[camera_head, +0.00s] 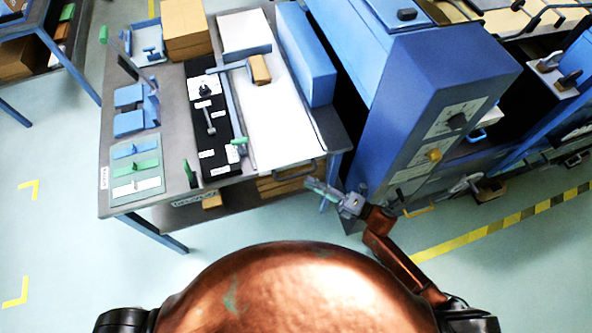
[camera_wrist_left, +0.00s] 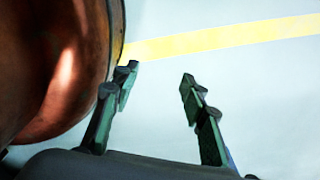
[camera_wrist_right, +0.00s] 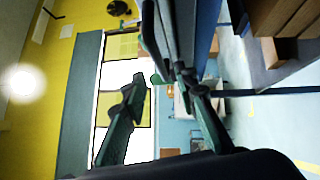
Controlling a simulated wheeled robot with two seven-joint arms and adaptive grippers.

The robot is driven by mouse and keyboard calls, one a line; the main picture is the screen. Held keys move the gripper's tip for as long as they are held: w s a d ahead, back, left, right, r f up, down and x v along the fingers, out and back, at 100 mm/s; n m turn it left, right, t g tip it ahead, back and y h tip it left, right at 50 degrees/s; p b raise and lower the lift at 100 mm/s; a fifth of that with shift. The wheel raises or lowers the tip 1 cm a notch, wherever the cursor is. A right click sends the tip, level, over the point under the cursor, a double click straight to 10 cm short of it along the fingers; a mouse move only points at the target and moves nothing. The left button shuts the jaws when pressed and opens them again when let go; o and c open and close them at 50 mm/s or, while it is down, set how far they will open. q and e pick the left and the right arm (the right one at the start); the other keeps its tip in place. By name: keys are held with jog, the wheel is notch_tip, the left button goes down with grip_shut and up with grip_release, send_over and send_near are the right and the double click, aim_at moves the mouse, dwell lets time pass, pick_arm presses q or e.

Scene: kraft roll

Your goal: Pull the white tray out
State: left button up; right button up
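The white tray (camera_head: 277,125) is a long, flat white panel lying on the grey workbench, with a dark handle (camera_head: 293,179) at its front edge. My right gripper (camera_head: 315,190) is just to the right of the handle, near the bench's front edge. Whether it touches the handle is unclear. In the right wrist view its fingers (camera_wrist_right: 160,77) are apart, with a dark bar-like shape beyond them. My left gripper shows only in the left wrist view (camera_wrist_left: 157,75), open and empty over the pale floor.
A small brown block (camera_head: 260,69) rests on the white tray. A blue box (camera_head: 307,55) lies along its right side, and a black strip (camera_head: 212,120) with tools along its left. A tall blue machine (camera_head: 420,90) stands right of the bench. Floor in front is clear.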

aim_at(296, 175)
jog(key=x, duration=0.6)
jog(key=shift+w+a, duration=0.15)
jog(key=shift+a, duration=0.1)
grip_shut()
pick_arm(q)
jog(key=shift+s+a, duration=0.15)
jog(key=shift+s, duration=1.1)
jog(key=shift+w, duration=0.3)
